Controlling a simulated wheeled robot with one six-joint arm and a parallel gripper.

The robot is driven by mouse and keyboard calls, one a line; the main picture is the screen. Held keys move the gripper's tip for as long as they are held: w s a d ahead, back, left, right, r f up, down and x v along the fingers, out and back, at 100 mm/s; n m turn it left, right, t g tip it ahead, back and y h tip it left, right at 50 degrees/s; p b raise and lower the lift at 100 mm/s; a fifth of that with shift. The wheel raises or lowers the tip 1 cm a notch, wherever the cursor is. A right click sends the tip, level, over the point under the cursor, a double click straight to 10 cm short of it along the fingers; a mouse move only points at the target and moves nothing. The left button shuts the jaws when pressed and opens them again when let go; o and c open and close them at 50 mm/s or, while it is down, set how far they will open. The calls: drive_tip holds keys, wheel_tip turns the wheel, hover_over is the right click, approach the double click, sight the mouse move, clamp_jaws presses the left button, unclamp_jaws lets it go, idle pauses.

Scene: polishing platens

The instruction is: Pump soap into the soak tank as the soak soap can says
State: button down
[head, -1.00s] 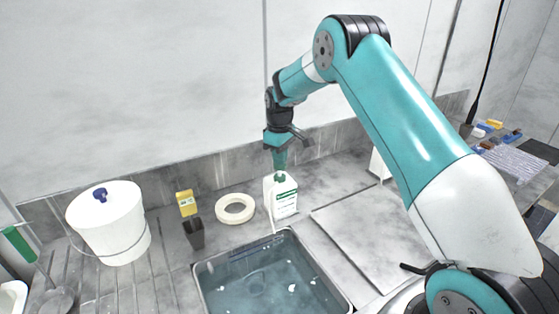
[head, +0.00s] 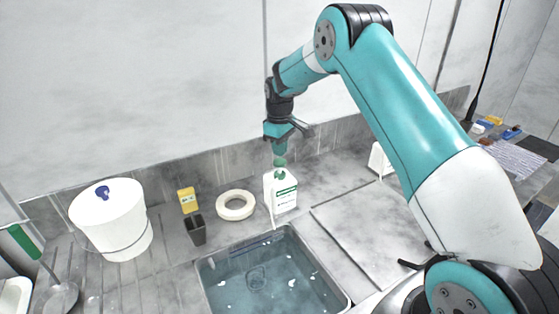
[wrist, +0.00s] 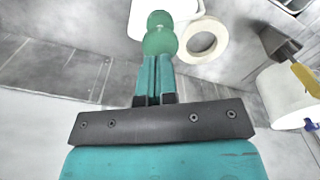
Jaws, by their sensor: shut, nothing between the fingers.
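The soak soap can (head: 281,198) is a white jug with a green-and-white label, upright at the back edge of the tank. Its green pump head (head: 280,162) stands up above the can's neck; it also shows in the wrist view (wrist: 160,38). My gripper (head: 279,152) is shut and empty, pointing down directly over the pump head, its tips at or very near the top; I cannot tell whether they touch. The soak tank (head: 340,290) is a sunken metal basin of bluish water, with white flecks and a faint ring on the surface. The label text is too small to read.
A cream ring (head: 221,207) lies left of the can. Beyond it are a dark holder (head: 196,233), a yellow box (head: 187,199) and a white bucket (head: 115,225). A flat grey panel (head: 365,225) lies right of the tank. A white object (head: 379,160) stands behind it.

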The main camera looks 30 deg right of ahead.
sight(280, 161)
drive_tip(key=shift+f, duration=0.15)
drive_tip(key=shift+f+b, duration=0.9)
drive_tip(key=shift+f, duration=0.9)
drive_tip(key=shift+r+p, duration=1.3)
drive_tip(key=shift+r, duration=0.7)
drive_tip(key=shift+f, duration=0.25)
drive_tip(key=shift+f+b, duration=1)
drive_tip(key=shift+f, duration=0.55)
